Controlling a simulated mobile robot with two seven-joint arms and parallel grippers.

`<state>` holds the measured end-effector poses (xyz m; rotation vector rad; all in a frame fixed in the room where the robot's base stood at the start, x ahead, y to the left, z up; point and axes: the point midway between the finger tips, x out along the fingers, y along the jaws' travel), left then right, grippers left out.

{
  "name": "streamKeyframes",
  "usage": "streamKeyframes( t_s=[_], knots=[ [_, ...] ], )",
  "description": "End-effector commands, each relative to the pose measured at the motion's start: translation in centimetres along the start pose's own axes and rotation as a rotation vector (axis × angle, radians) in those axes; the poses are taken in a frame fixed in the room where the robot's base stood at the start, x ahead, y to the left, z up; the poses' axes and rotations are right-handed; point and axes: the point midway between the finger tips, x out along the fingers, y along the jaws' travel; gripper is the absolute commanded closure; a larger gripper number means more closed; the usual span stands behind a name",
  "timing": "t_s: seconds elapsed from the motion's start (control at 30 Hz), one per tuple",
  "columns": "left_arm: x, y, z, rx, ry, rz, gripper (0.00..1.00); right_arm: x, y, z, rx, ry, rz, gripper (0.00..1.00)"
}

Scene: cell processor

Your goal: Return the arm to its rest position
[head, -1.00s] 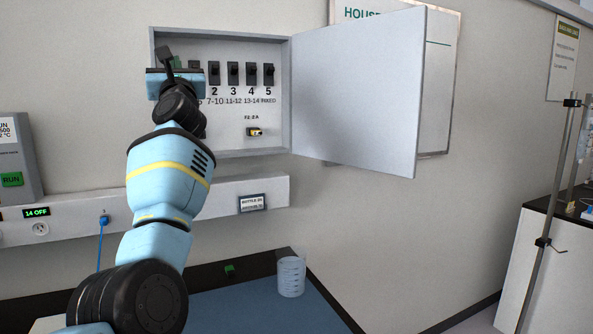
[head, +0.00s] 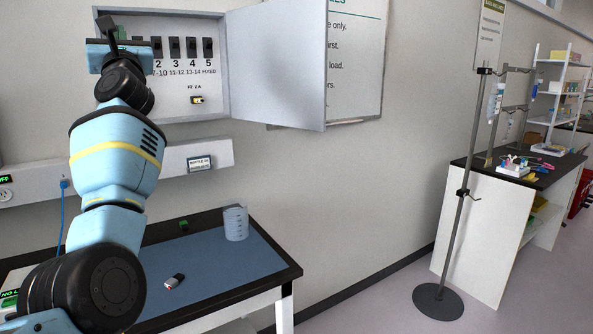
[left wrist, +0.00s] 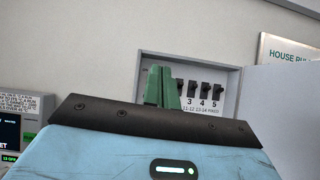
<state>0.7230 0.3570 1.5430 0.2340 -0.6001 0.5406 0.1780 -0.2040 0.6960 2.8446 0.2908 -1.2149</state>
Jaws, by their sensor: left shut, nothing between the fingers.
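My left arm (head: 115,155) reaches up from the lower left of the head view toward the open wall breaker box (head: 225,80). My left gripper (head: 122,34) is in front of the box's left part and mostly hidden behind its own wrist. In the left wrist view its green fingers (left wrist: 162,87) are together with nothing between them. They overlap the left part of the switch row, and I cannot tell whether they touch anything. Black switches (head: 191,47) numbered up to 5 show to the right of the gripper. My right gripper is in neither view.
The box door (head: 277,65) stands open to the right. Below is a blue-topped table (head: 215,262) with a clear beaker (head: 235,223) and a small dark object (head: 174,282).

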Motion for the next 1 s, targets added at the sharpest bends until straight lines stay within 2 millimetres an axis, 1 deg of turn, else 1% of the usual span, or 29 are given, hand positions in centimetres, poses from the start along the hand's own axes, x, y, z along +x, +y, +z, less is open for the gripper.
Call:
streamKeyframes(
  t_s=[0.03,0.17,0.27,0.37,0.47,0.5,0.57,0.6,0.67,0.7,0.77,0.8,0.87,0.9,0.97,1.0],
  knots=[
    [-0.8,-0.4,-1.9,0.053,-0.003,-0.018,1.00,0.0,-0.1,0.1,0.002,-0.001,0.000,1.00],
    [-2.6,-1.1,-4.7,0.188,-0.035,-0.066,1.00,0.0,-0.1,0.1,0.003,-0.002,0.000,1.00],
    [-4.5,-1.9,-7.1,0.306,-0.063,-0.115,1.00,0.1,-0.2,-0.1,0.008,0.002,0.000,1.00],
    [-7.1,-3.0,-10.0,0.447,-0.096,-0.185,1.00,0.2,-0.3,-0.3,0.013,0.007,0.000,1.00],
    [-10.7,-4.3,-13.6,0.619,-0.136,-0.280,1.00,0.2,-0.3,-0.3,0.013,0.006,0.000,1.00],
    [-12.4,-4.8,-15.1,0.689,-0.153,-0.323,1.00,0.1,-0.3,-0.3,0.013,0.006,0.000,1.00],
    [-15.1,-5.6,-17.2,0.792,-0.179,-0.393,1.00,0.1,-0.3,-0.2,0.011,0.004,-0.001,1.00],
    [-16.9,-6.1,-18.7,0.860,-0.198,-0.441,1.00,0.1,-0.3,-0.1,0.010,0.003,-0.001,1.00],
    [-19.9,-6.8,-20.8,0.959,-0.225,-0.519,1.00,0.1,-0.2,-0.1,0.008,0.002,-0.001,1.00],
    [-21.9,-7.2,-22.2,1.022,-0.243,-0.572,1.00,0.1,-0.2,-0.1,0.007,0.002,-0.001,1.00],
    [-25.2,-7.7,-24.3,1.114,-0.272,-0.655,1.00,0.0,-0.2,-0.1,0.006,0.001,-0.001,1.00],
    [-27.4,-7.9,-25.6,1.173,-0.292,-0.712,1.00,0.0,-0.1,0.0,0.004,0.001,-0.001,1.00],
    [-30.9,-8.2,-27.5,1.257,-0.322,-0.800,1.00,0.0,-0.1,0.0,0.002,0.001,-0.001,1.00],
    [-33.2,-8.3,-28.6,1.308,-0.343,-0.859,1.00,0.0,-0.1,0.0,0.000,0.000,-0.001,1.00],
    [-36.8,-8.2,-30.4,1.381,-0.375,-0.952,1.00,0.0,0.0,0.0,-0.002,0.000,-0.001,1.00],
    [-39.1,-8.1,-31.4,1.428,-0.397,-1.013,1.00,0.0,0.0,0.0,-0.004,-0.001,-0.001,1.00]
  ],
)
